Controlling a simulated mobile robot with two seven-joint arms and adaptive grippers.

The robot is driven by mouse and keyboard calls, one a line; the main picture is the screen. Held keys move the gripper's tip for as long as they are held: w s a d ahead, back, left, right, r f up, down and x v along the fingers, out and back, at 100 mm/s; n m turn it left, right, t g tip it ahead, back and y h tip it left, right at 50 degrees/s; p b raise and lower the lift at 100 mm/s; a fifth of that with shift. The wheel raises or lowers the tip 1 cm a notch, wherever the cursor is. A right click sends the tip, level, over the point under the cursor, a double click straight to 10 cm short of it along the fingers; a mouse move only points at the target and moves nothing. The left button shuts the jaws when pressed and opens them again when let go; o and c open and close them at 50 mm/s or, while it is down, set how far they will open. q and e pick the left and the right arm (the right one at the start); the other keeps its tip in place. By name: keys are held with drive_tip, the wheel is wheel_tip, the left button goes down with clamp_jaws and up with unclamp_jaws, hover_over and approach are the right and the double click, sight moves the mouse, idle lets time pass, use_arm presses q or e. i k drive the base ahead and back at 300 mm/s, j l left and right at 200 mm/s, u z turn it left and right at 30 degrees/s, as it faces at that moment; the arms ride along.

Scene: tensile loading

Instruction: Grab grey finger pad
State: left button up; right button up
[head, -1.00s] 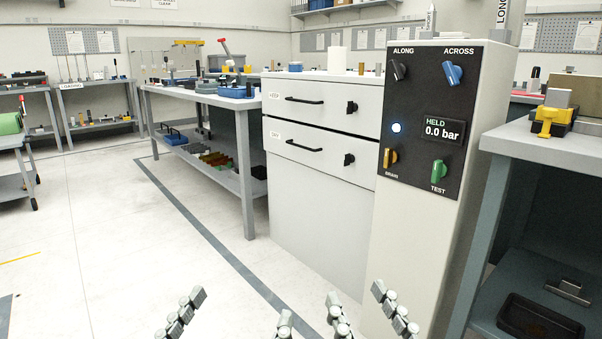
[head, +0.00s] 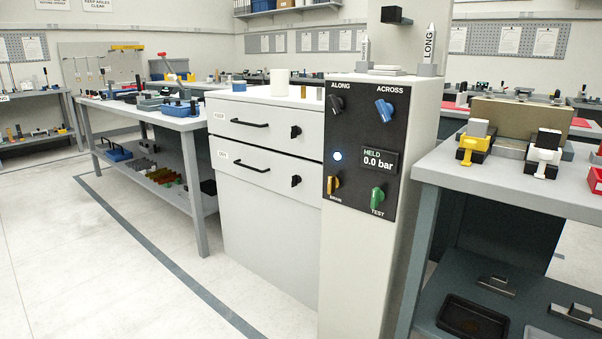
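No part clearly reads as the grey finger pad. On the right bench, a yellow clamp-like holder (head: 471,149) carries a grey block (head: 478,128). Beside it, a white holder (head: 542,156) carries a black block (head: 549,138). On the shelf below lie a small grey metal piece on a flat plate (head: 497,284) and a similar piece (head: 578,312) at the right edge. I cannot tell whether any of these is the finger pad. Neither of my grippers is in view.
A tall control cabinet (head: 355,240) with knobs and a "0.0 bar" display stands left of the right bench (head: 520,195). A black tray (head: 472,318) sits on its lower shelf. A drawer cabinet (head: 265,225) and a workbench (head: 150,122) stand further left. The floor at left is clear.

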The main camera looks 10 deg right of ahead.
sight(476, 127)
drive_tip(key=l+z, duration=0.1)
drive_tip(key=z, duration=0.3)
drive_tip(key=l+z, duration=0.1)
drive_tip(key=z, duration=0.25)
drive_tip(key=i+z, duration=0.1)
drive_tip(key=z, duration=0.3)
drive_tip(key=l+u, duration=0.15)
drive_tip(key=l, duration=0.35)
